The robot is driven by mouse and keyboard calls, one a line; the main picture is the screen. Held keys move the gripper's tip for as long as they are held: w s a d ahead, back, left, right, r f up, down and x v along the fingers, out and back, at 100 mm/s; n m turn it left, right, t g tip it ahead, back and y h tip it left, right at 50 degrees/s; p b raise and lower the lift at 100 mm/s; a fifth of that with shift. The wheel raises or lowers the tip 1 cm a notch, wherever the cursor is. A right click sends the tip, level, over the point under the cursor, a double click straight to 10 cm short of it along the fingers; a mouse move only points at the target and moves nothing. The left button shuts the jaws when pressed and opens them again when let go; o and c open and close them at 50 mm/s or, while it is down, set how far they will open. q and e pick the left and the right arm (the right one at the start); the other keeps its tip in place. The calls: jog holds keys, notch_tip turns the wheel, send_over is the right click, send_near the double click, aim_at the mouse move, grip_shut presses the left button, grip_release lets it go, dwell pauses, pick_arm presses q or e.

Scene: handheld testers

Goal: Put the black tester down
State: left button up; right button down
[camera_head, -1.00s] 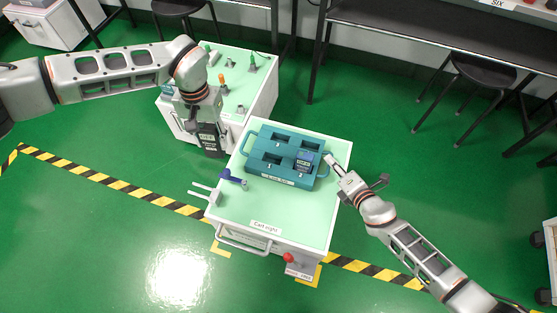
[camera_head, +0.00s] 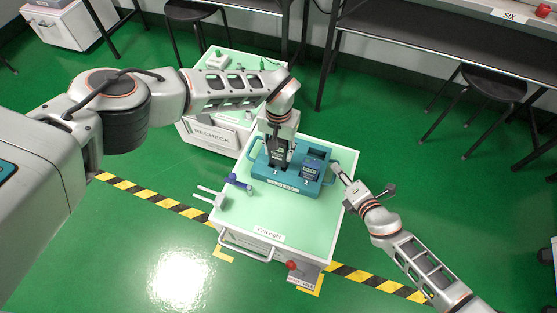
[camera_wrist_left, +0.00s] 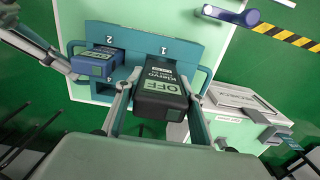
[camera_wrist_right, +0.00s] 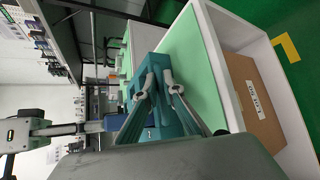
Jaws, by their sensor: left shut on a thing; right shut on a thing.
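My left gripper (camera_head: 281,142) is shut on the black tester (camera_head: 278,156), over the left part of the teal tray (camera_head: 296,190) on the cart. My right gripper (camera_head: 338,172) is shut on the tray's right-hand handle, seen close in the right wrist view (camera_wrist_right: 160,84).
The pale green cart top (camera_head: 290,220) is clear in front of the tray. A dark blue item (camera_head: 238,182) lies on its left side. A red knob (camera_head: 291,265) is at the front corner. Another cart marked RECHECK (camera_head: 212,137) stands behind, left.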

aim_at(278, 159)
pick_arm(q)
jog(key=shift+f, duration=2.6)
jog(key=o, duration=1.2)
jog(key=shift+r, duration=0.15)
notch_tip(278, 159, up, 12)
jog(key=shift+f, duration=0.15)
